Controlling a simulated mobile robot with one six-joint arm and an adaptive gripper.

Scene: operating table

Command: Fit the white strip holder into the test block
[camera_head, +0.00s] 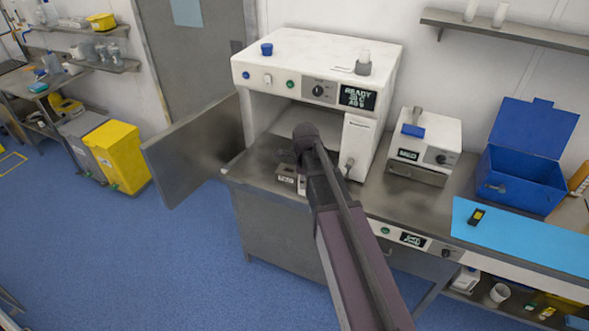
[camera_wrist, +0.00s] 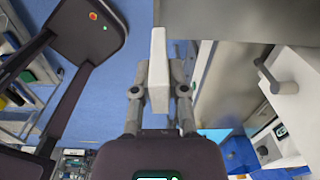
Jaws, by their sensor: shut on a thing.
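My gripper (camera_wrist: 159,84) is shut on the white strip holder (camera_wrist: 158,62), a plain flat white piece that stands out between the two fingers in the wrist view. In the head view my arm reaches over the counter in front of the white machine, and its links hide most of the gripper. A small grey block with a pale label (camera_head: 286,178) sits on the counter beside my arm's end. It may be the test block, but it is partly covered and its slot cannot be made out. I cannot tell whether the holder touches it.
The white machine (camera_head: 318,52) with a READY display stands behind, its grey door (camera_head: 192,143) swung open to the left. A smaller white device (camera_head: 427,140), an open blue box (camera_head: 522,180) and a blue mat (camera_head: 520,237) lie to the right along the counter.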

